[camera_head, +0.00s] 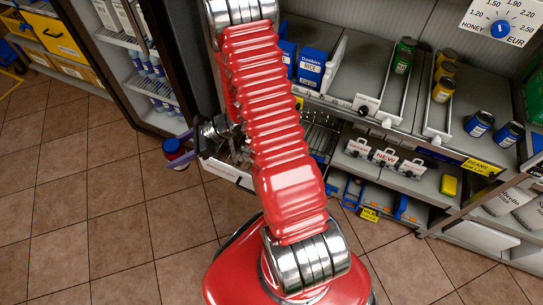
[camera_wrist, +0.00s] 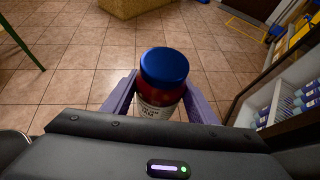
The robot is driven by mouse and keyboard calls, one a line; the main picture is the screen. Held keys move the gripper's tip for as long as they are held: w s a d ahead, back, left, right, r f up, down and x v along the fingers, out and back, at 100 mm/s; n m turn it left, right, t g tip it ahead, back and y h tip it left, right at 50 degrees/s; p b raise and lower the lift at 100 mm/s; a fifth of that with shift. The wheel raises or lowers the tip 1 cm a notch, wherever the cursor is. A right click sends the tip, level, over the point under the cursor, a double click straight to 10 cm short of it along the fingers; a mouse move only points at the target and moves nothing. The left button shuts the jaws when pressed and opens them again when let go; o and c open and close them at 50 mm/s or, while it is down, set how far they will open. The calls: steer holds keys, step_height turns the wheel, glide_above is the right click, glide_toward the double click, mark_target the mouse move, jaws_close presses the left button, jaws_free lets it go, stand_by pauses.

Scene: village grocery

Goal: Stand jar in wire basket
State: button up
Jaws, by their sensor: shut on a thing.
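The jar (camera_head: 174,147) is dark red with a blue lid, and it shows a white label in the wrist view (camera_wrist: 161,88). My gripper (camera_head: 184,160) is shut on the jar, with a purple finger on either side of it (camera_wrist: 160,98). It holds the jar above the tiled floor, left of my red arm. In the head view a wire rack or basket (camera_head: 319,138) shows just right of my arm, below the shelf. My arm hides part of it, so I cannot tell its full shape.
A glass-door fridge (camera_head: 165,121) with blue-capped bottles stands behind the jar. The tiled floor (camera_head: 95,205) is clear at left.

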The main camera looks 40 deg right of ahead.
steer(key=shift+d, duration=0.25)
steer(key=shift+d+f, duration=0.15)
steer(key=shift+d, duration=0.3)
steer(key=s+d+f+m, duration=0.1)
steer(key=s+d+f, duration=0.3)
steer(key=d, duration=0.5)
steer(key=s+d+f+t+h, duration=0.1)
steer(key=s+d+f, duration=0.3)
steer(key=d, duration=0.4)
steer(key=s+d+f+m+t, duration=0.1)
steer(key=s+d+f, duration=0.3)
steer(key=d, duration=0.5)
step_height(320, 180, down, 2)
steer(key=shift+s+d+m+h, duration=0.2)
steer(key=shift+d+m+h, duration=0.1)
steer(key=shift+d+h, duration=0.1)
steer(key=shift+f, duration=0.1)
steer(key=shift+f, duration=2.8)
steer(key=shift+f, duration=2.1)
